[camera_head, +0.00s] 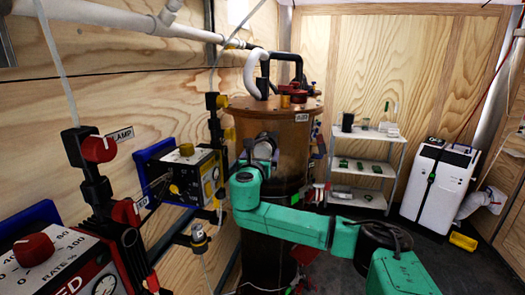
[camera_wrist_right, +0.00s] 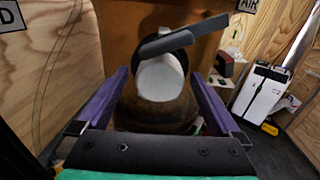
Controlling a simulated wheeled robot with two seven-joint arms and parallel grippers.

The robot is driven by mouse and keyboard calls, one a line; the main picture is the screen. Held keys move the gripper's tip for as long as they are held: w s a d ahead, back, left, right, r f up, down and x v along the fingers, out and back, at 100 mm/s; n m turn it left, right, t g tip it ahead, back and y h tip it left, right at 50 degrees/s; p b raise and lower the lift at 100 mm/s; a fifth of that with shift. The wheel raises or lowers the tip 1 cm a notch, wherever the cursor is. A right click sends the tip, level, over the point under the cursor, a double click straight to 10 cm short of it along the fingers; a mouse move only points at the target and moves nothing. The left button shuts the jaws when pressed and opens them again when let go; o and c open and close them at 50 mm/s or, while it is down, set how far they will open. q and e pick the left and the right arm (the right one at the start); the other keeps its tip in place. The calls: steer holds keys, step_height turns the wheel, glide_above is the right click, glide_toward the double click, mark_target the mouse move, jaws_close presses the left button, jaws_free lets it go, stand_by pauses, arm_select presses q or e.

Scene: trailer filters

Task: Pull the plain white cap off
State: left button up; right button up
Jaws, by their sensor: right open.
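The plain white cap (camera_wrist_right: 161,78) is round and faces me in the middle of the right wrist view. It sits at the front of the brown wooden drum (camera_wrist_right: 122,45), with a black ring and lever (camera_wrist_right: 185,38) around and above it. My right gripper (camera_wrist_right: 159,74) is open, with one purple finger on each side of the cap and visible gaps between. In the head view my right gripper (camera_head: 262,148) is up against the drum's near side and hides most of the cap region. My left gripper is out of view.
Yellow-faced box (camera_head: 192,178) and red-knobbed box (camera_head: 50,262) are on the left wall. White pipes (camera_head: 130,18) run above. A shelf rack (camera_head: 362,165) and white cabinet machine (camera_head: 437,180) stand at the back right. Dark floor lies open before the machine.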

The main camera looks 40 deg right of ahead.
jaws_close()
steer(key=shift+a, duration=0.15)
steer(key=shift+p+v, duration=0.95)
steer(key=shift+v, duration=1.9)
